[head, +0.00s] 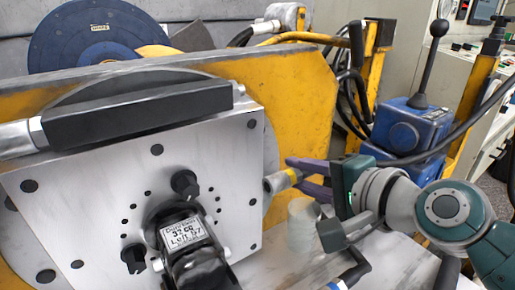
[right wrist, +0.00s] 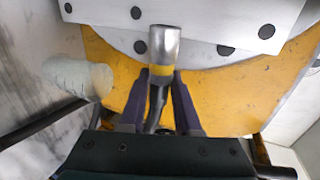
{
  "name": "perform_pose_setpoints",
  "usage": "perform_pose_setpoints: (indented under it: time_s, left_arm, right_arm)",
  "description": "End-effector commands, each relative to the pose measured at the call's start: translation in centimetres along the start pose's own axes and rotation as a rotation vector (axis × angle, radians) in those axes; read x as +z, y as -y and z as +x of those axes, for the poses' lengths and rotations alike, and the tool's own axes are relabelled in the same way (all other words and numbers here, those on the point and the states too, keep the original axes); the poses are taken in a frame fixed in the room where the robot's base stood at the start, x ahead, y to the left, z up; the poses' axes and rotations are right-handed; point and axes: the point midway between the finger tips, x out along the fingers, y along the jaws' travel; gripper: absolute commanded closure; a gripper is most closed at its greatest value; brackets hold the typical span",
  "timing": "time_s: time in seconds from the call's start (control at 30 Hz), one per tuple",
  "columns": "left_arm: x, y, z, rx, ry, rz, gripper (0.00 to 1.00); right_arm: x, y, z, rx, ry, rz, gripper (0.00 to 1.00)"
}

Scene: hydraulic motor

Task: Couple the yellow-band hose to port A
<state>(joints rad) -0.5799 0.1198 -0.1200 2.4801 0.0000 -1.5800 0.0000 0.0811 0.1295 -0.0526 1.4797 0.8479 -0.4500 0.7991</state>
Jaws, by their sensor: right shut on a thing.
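My right gripper (head: 292,174) has purple fingers and is shut on the yellow-band hose (head: 271,184), just below its metal end. The motor (head: 190,245), black with a white label, sits at the lower middle of the plate. Black round fittings (head: 185,184) stand beside it. No port letter is readable. My left gripper is not in view.
The grey plate (head: 90,205) has several bolt holes and a black bar (head: 140,112) across its top. A yellow frame (head: 300,95) stands behind. A pale cylinder (head: 301,222) stands on the bench near my right gripper. A blue lever unit (head: 405,125) and black hoses are at right.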

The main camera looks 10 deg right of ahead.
Motion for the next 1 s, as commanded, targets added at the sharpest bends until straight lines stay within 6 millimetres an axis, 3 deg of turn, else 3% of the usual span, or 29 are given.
perform_pose_setpoints:
  time_s: [0.17, 0.53, 1.0]
  left_arm:
    - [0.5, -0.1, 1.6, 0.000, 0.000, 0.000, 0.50]
    - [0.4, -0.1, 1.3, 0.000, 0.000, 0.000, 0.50]
    - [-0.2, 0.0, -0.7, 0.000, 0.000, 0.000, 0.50]
  right_arm:
    - [0.0, -1.6, 0.6, -0.002, 0.000, 0.000, 1.00]
    - [0.1, -1.4, 0.6, -0.002, 0.000, 0.001, 1.00]
    - [4.2, -1.3, 0.5, -0.001, 0.000, 0.003, 1.00]
